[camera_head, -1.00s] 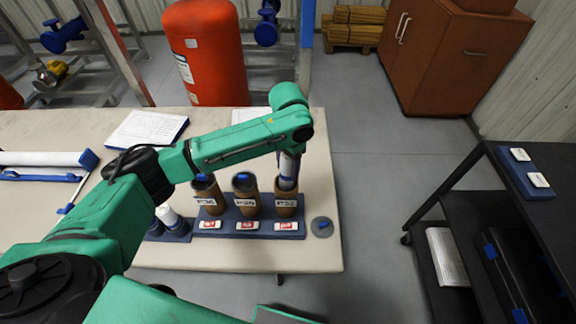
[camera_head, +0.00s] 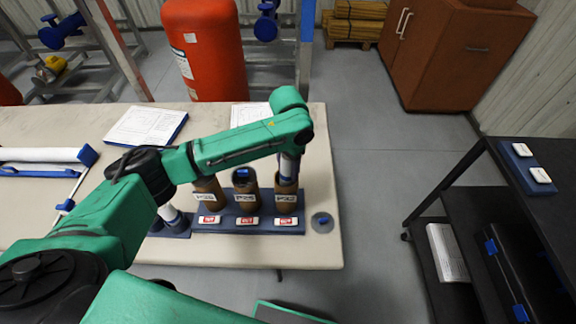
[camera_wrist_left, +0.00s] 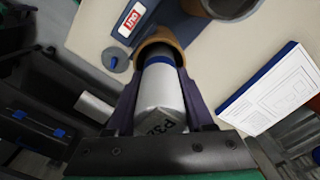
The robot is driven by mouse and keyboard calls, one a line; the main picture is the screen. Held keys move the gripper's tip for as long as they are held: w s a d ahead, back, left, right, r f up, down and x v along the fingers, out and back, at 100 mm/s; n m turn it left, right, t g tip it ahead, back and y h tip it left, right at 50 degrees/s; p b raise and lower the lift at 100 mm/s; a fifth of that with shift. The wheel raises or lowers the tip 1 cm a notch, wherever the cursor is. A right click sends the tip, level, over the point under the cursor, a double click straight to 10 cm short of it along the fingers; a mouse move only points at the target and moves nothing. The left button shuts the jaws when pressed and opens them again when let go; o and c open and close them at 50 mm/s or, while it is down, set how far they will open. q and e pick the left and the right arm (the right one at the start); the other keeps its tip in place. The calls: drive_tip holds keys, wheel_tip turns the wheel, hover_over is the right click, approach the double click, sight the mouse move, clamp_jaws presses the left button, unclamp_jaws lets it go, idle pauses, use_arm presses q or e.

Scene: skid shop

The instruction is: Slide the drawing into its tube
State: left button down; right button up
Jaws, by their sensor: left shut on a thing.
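My left gripper (camera_head: 288,172) points down over the right-hand brown tube (camera_head: 286,200) of a row on a blue rack. It is shut on a rolled white drawing (camera_wrist_left: 160,88) with a blue band and a dark marking that seems to begin "P3". In the left wrist view the gripper's fingers (camera_wrist_left: 163,108) flank the roll, and its far end is inside the tube's mouth (camera_wrist_left: 150,47). The tube's depth is hidden. The tube's label seems to read P32. My right gripper is not in view.
Two more labelled tubes stand to the left, the middle one (camera_head: 245,190) nearest. Red OUT tags (camera_head: 284,222) lie in front. A grey disc (camera_head: 322,222) is at the right. White rolls, a paper pad (camera_head: 146,126) and a blue-ended holder (camera_head: 40,156) occupy the table's left.

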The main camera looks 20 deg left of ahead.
use_arm(q)
drive_tip(key=shift+f, duration=0.45)
unclamp_jaws()
drive_tip(key=shift+s, duration=0.1)
wheel_tip(320, 180, up, 2)
drive_tip(key=shift+r+p, duration=0.1)
drive_tip(key=shift+p, duration=1.05)
wheel_tip(320, 180, up, 5)
drive_tip(key=p, duration=0.6)
